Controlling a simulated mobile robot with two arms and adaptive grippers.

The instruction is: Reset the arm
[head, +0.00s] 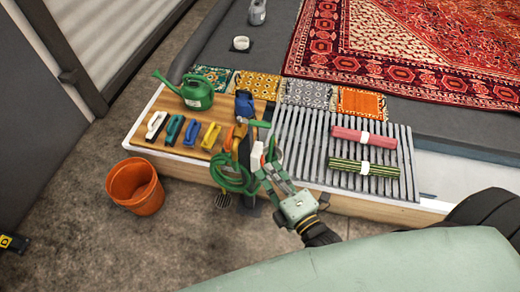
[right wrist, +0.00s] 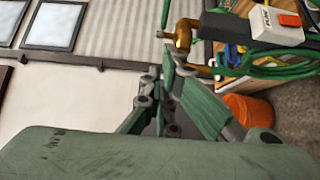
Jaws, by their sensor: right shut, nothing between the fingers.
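My right gripper (head: 268,170) is at the front edge of the wash bench, its green fingers together and empty. It is close to the coiled green hose (head: 232,182) and the white box with a red button (head: 257,156); I cannot tell whether it touches them. In the right wrist view the closed fingers (right wrist: 170,78) point toward a brass tap (right wrist: 183,36), with the white box (right wrist: 262,27) at the upper right. My left gripper is not in view.
The bench holds a green watering can (head: 197,92), several brushes (head: 173,130), a slatted rack (head: 317,150) with a pink roll (head: 350,134) and a green striped roll (head: 350,166). An orange bucket (head: 135,187) stands on the floor. A red rug (head: 410,45) lies behind.

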